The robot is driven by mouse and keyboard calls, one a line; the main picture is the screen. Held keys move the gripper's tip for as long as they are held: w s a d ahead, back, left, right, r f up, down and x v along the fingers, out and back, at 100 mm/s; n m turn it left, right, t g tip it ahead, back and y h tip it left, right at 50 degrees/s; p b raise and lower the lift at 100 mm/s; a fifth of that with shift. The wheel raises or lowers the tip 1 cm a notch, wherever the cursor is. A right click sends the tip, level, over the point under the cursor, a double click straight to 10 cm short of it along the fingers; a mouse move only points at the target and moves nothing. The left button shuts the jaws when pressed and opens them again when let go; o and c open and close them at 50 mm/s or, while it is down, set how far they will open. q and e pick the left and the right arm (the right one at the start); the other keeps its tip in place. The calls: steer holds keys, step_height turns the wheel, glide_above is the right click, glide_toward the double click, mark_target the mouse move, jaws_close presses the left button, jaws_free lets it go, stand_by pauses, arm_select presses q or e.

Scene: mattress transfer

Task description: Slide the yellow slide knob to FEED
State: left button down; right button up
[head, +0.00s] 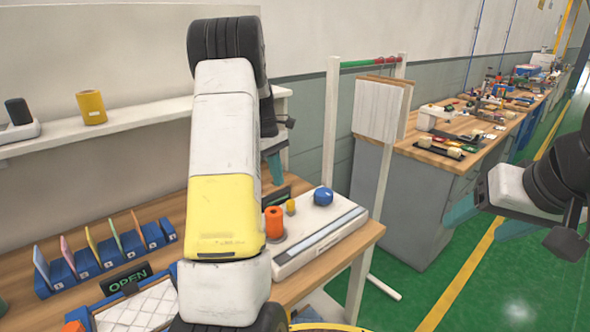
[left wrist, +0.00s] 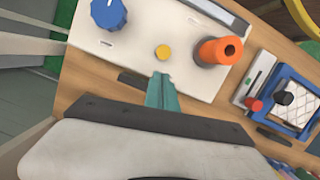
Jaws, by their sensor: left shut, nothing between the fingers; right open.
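The yellow slide knob (head: 291,206) is a small round knob on a white panel (head: 310,243), between an orange cylinder (head: 274,222) and a blue knob (head: 323,196). The yellow knob also shows in the left wrist view (left wrist: 163,52). My left gripper (left wrist: 162,78) is shut and empty, with its teal fingertips just short of the yellow knob in that view; contact is not visible. In the head view my left gripper (head: 276,165) is partly hidden behind my own arm. My right gripper (head: 478,230) is open and empty over the floor at the right. No FEED marking is readable.
A blue rack (head: 105,262) with coloured cards and an OPEN sign (head: 126,277) stand left on the wooden bench. A blue-framed tray (head: 138,308) is in front. A white post frame (head: 331,130) stands behind the panel. Green floor lies open at the right.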

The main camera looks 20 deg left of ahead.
arm_select(q)
glide_toward(293, 218)
steer(key=f, duration=0.1)
steer(key=w+a+f, duration=0.1)
steer(key=a+f, duration=0.1)
steer(key=shift+w+a+f, duration=0.15)
steer(key=shift+w+a, duration=0.05)
steer(key=shift+w, duration=0.15)
steer(key=shift+s+d, duration=0.45)
steer(key=shift+d, duration=0.3)
steer(key=shift+s+d, duration=0.4)
steer(key=shift+d, duration=0.35)
steer(key=shift+s+d, duration=0.45)
steer(key=shift+d, duration=0.3)
